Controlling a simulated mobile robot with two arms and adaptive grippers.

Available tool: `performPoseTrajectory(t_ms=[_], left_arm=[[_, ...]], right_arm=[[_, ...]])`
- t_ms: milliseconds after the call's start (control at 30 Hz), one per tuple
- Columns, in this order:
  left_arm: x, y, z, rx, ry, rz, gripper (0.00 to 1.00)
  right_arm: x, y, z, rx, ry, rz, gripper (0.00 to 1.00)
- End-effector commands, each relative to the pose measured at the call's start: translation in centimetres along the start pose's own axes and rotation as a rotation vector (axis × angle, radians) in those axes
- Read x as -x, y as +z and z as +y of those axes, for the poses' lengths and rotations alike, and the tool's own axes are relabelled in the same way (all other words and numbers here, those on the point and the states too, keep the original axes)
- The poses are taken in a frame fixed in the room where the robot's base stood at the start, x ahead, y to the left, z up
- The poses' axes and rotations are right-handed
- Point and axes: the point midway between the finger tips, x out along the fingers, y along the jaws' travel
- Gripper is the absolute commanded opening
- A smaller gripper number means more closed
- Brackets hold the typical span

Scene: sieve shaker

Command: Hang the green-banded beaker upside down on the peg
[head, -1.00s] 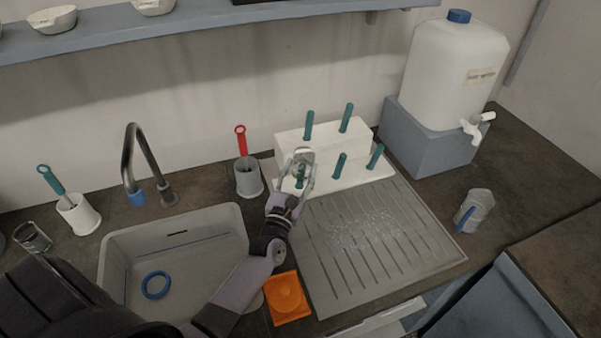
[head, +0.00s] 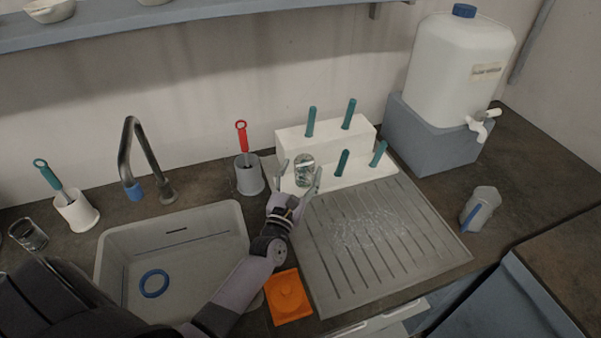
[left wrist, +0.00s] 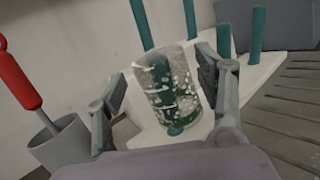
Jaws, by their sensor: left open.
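The clear glass beaker (head: 304,168) sits over a front-left peg of the white peg stand (head: 322,142). In the left wrist view the beaker (left wrist: 168,85) is wet with drops and slightly tilted, and the green peg shows through its glass. My right gripper is not in view.
Several bare green pegs (head: 347,114) stand close by. A grey cup with a red-handled brush (head: 249,175) is just left of the stand.

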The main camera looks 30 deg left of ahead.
Motion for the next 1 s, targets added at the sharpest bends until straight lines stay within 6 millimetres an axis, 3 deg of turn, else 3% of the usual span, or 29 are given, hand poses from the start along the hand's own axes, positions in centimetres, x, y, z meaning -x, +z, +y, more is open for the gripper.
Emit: performPoseTrajectory(t_ms=[433, 800, 1000], left_arm=[[1.0, -0.1, 0.0, 0.0, -0.001, 0.002, 0.68], [8.4, -0.2, -0.1, -0.002, -0.003, 0.004, 0.68], [11.2, -0.1, 0.0, -0.001, -0.002, 0.002, 0.68]], right_arm=[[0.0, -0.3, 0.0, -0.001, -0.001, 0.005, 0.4], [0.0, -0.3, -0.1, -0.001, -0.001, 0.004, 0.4], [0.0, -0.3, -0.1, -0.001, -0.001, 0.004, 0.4]])
